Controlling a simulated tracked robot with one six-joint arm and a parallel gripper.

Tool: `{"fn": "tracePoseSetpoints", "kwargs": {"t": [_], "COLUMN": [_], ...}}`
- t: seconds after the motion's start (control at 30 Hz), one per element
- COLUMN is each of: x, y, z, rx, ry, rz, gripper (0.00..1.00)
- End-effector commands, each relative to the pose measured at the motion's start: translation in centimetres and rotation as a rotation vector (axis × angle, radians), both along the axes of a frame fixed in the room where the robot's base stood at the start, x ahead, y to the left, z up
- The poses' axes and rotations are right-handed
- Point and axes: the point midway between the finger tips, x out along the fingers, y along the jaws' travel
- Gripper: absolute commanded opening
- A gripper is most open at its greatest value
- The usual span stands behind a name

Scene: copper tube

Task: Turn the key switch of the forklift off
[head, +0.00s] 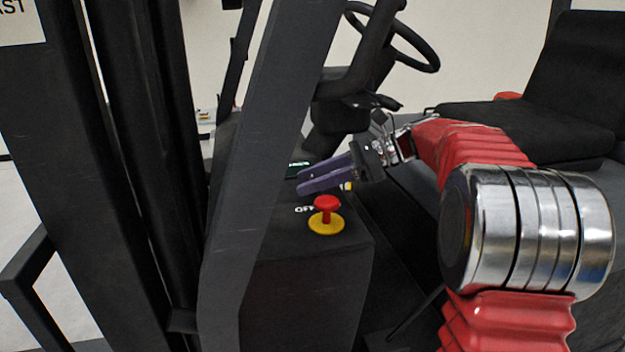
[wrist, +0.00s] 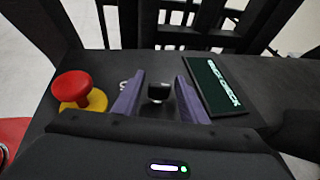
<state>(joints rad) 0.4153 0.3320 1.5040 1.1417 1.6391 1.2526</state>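The key switch (wrist: 159,92) shows in the wrist view as a small black knob on the dark console. My gripper (wrist: 160,101) has its two purple fingers on either side of the knob, with a visible gap on both sides. It is open and holds nothing. In the head view my gripper (head: 322,175) reaches in from the right, low over the console (head: 310,265). The fingers hide the key switch there. A white "OFF" label (head: 303,209) is partly visible below the fingers. The key's exact angle is hard to tell.
A red emergency button (head: 326,203) on a yellow base stands close in front of my fingers; it is left of them in the wrist view (wrist: 72,88). A dark display (wrist: 215,85) with green lettering lies right of them. The steering wheel (head: 425,55) is above.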

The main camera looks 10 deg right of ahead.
Motion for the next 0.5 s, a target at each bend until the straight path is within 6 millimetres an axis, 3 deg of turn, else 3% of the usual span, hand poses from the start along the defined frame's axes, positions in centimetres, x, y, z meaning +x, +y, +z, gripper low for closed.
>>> {"fn": "tracePoseSetpoints", "kwargs": {"t": [0.5], "x": [0.03], "y": [0.03], "z": [0.0], "rx": [0.0], "ry": [0.0], "rz": [0.001], "gripper": [0.04]}}
